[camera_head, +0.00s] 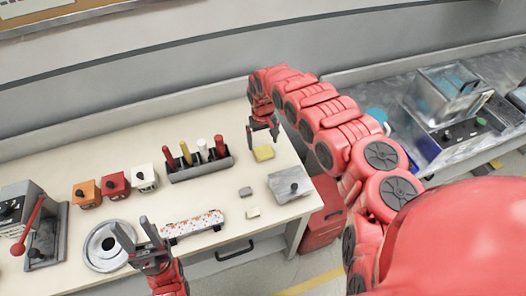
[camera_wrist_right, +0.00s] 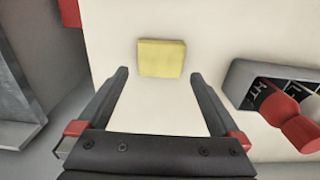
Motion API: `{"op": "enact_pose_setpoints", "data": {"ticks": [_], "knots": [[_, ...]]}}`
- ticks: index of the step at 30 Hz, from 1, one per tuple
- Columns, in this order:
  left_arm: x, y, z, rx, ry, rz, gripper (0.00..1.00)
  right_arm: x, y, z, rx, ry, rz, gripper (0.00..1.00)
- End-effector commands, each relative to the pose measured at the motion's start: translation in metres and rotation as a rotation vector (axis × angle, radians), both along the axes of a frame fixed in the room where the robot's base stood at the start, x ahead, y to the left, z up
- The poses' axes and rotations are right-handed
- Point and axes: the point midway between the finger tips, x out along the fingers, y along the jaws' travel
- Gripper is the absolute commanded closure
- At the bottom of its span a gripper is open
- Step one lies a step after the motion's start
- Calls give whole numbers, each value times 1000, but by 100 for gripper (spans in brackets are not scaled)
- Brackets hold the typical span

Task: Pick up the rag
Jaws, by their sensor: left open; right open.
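A small yellow pad (camera_head: 264,153) lies flat on the cream worktop; I cannot tell whether it is the rag or a sponge. It also shows in the right wrist view (camera_wrist_right: 162,58), just ahead of the fingertips. My right gripper (camera_head: 263,138) is open and empty above the worktop by the pad; its fingers in the wrist view (camera_wrist_right: 158,78) point toward the pad with nothing between them. A white strip with red spots (camera_head: 193,225) lies near the front edge. My left gripper (camera_head: 131,224) is open and empty by the front edge, beside a round grey dish.
A dark holder (camera_head: 200,168) with several coloured handles stands left of the yellow pad. Orange, red and white boxes (camera_head: 116,184) stand further left.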

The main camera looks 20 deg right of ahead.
Motion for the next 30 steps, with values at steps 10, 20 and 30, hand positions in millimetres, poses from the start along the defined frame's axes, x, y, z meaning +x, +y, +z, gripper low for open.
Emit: {"op": "enact_pose_setpoints", "data": {"ticks": [10, 20, 30], "knots": [[0, 0, 16, 0, 0, 0, 50, -6, 3, -37, 5, 2, 1, 0], [0, 0, 17, 0, 0, 0, 50, -7, 1, -44, 0, 3, -1, 0], [0, 0, 17, 0, 0, 0, 50, -6, 1, -44, 1, 2, -1, 52]]}}
